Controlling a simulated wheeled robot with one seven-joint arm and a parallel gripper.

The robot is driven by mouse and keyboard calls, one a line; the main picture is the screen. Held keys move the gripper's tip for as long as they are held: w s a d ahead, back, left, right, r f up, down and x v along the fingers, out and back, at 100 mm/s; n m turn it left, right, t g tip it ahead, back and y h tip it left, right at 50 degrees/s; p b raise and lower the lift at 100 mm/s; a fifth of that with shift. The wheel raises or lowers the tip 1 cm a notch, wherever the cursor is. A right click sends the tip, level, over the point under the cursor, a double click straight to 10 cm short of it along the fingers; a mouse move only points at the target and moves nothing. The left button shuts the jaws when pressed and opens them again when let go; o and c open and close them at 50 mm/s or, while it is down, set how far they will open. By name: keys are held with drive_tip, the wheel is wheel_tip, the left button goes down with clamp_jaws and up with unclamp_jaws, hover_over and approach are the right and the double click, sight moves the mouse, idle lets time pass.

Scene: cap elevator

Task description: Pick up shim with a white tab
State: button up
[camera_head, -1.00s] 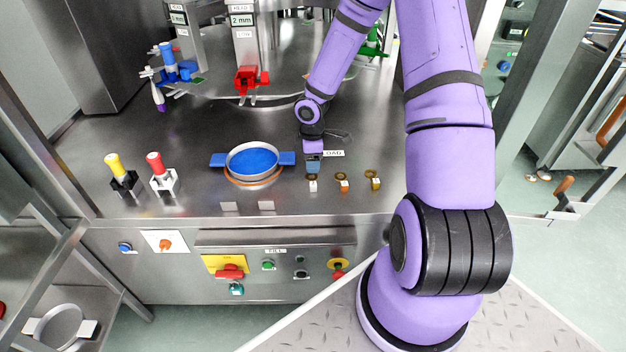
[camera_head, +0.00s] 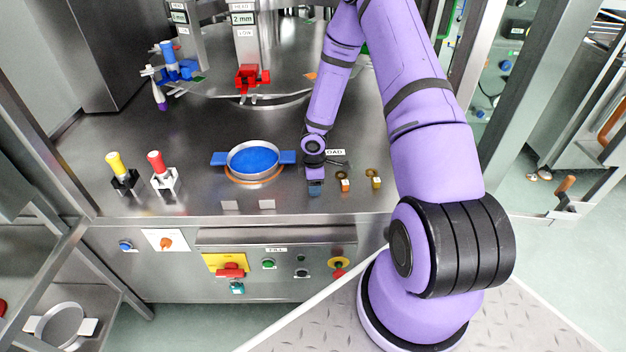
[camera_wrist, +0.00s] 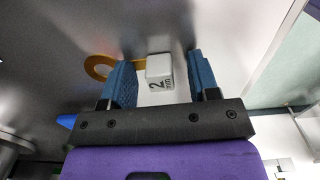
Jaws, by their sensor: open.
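The shim with a white tab shows in the wrist view: its white tab (camera_wrist: 159,71) is a small block marked 2 mm, and its gold ring (camera_wrist: 98,68) lies to the left. My gripper (camera_wrist: 162,75) is open, with its blue fingers on either side of the white tab. The tab is closer to the left finger, which partly covers the strip between ring and tab; I cannot tell whether they touch. In the head view my gripper (camera_head: 315,187) is low at the table's front right and hides this shim.
A shim with an orange tab (camera_head: 345,185) and one with a yellow tab (camera_head: 376,182) lie just right of my gripper. A blue-filled pan (camera_head: 253,160) with blue handles stands to the left. Red-topped (camera_head: 155,163) and yellow-topped (camera_head: 114,165) handles stand farther left.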

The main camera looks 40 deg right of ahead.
drive_tip(key=c, duration=1)
drive_tip(key=shift+r, duration=1.45)
drive_tip(key=s+r, duration=0.2)
drive_tip(key=s, duration=1.4)
drive_tip(key=shift+a, duration=0.25)
